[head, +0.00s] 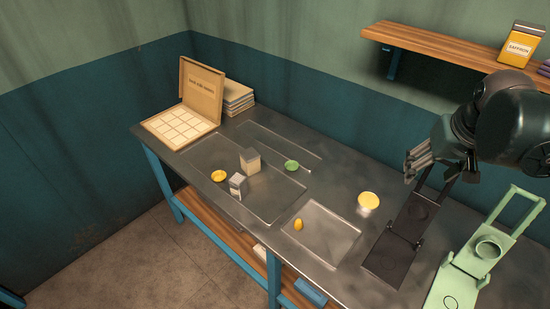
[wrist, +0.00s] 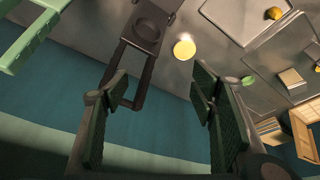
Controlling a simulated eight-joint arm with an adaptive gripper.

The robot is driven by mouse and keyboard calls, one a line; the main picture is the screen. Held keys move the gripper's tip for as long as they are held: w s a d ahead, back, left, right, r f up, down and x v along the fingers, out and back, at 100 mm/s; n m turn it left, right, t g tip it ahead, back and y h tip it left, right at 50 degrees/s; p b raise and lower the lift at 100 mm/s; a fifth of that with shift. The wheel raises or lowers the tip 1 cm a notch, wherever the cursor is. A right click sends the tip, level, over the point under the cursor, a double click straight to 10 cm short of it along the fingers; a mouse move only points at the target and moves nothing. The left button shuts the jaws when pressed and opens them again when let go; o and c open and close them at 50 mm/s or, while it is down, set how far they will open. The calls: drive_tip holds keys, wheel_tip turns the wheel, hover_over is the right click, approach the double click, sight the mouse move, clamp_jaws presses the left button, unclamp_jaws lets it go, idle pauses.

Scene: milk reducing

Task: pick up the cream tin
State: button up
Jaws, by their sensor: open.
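No label reads as cream tin, so I cannot tell for certain which thing it is. A small white tub with a round yellow top (head: 368,201) stands upright on the metal table, right of centre; its yellow top shows in the wrist view (wrist: 184,49). A plain beige box (head: 250,161) and a pale carton with a dark printed side (head: 238,186) stand further left. My gripper (head: 418,160) is open and empty, above the table's right part, up and right of the tub. In the wrist view its fingers (wrist: 158,88) stand wide apart, with the tub beyond them.
A dark hinged press (head: 405,232) and a green one (head: 475,255) lie right of the tub. A shallow tray (head: 335,245) holds a yellow-orange fruit (head: 298,224). A shelf (head: 430,42) juts from the wall.

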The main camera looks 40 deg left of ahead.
drive_tip(key=w+a+n+g+p, duration=0.1)
drive_tip(key=w+a+n+p, duration=0.15)
drive_tip(key=a, duration=1.05)
drive_tip(key=n+g+h+p, duration=0.2)
drive_tip(key=n+g+p, duration=0.1)
drive_tip(key=n+p, duration=0.35)
approach(250, 154)
drive_tip(key=f, duration=0.5)
drive_tip(key=shift+w+d+f, duration=0.1)
drive_tip(key=shift+w+d, duration=0.1)
drive_tip(key=shift+d, duration=0.2)
drive_tip(key=shift+s+a+f, duration=0.3)
drive_tip(key=shift+s+a, duration=0.05)
drive_tip(key=shift+a, duration=0.05)
drive_tip(key=shift+f, duration=0.15)
drive_tip(key=shift+f, duration=1.15)
drive_tip(key=shift+f, duration=0.15)
